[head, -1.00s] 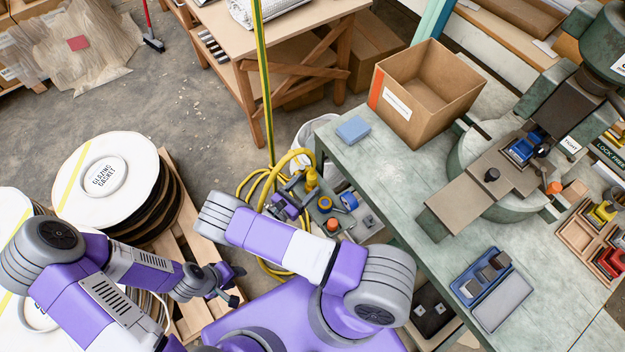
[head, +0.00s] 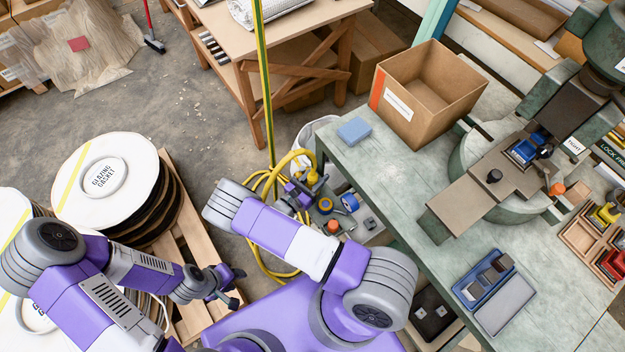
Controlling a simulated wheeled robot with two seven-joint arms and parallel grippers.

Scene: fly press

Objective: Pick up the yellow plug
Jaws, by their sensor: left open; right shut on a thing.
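The yellow plug (head: 312,178) is in the middle of the head view, above the low grey shelf beside the bench. My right gripper (head: 308,188) is at the plug and shut on it; the fingers partly cover its lower part. I cannot tell whether the plug still touches the shelf. My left gripper (head: 237,286) is open and empty, low over the wooden pallet, away from the plug.
The green bench (head: 400,165) carries a cardboard box (head: 430,95), a blue block (head: 354,130) and the press (head: 485,180).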

